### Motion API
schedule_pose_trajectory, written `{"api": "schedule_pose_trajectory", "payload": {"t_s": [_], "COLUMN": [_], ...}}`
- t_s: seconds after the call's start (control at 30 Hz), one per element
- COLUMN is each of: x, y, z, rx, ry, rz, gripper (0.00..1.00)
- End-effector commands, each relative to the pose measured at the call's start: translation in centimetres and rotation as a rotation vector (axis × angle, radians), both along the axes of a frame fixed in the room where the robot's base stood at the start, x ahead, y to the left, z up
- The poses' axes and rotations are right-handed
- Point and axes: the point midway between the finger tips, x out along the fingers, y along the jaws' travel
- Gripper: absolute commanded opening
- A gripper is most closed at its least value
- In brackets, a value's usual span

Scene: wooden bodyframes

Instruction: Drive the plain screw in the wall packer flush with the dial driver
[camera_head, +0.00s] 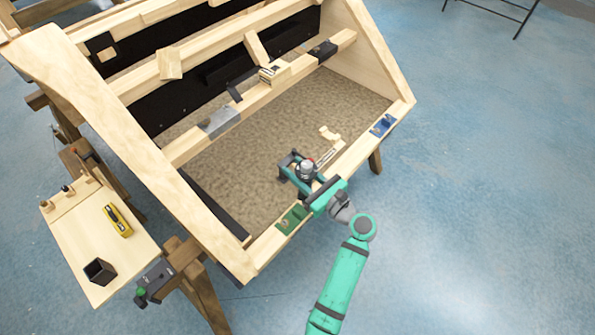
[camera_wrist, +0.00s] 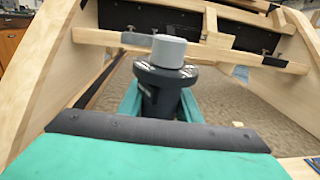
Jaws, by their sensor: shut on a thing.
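My gripper (camera_head: 297,172) is shut on the dial driver (camera_head: 307,167), over the floor of the wooden frame near its front rail. In the wrist view the driver (camera_wrist: 168,52) stands roughly upright between the two teal fingers, with a grey cap, a dark marked collar and a dark body. Its lower end is hidden behind the gripper's dark bar. I cannot tell for sure which piece is the wall packer; a small pale block with dark lines (camera_head: 268,74) sits on the middle rail.
The front rail carries a green block (camera_head: 293,219) and a blue block (camera_head: 382,125). A grey metal piece (camera_head: 220,121) sits on the middle rail. A side bench (camera_head: 85,245) at left holds a yellow tool (camera_head: 118,220) and a dark box (camera_head: 99,271).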

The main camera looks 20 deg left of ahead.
Motion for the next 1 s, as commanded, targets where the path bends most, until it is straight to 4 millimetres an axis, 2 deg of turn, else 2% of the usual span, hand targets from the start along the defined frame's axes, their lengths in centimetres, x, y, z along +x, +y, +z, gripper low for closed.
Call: {"api": "schedule_pose_trajectory", "payload": {"t_s": [1.0], "x": [0.2], "y": [-0.4], "z": [5.1], "rx": [0.003], "ry": [-0.007], "rz": [-0.007], "gripper": [0.02]}}
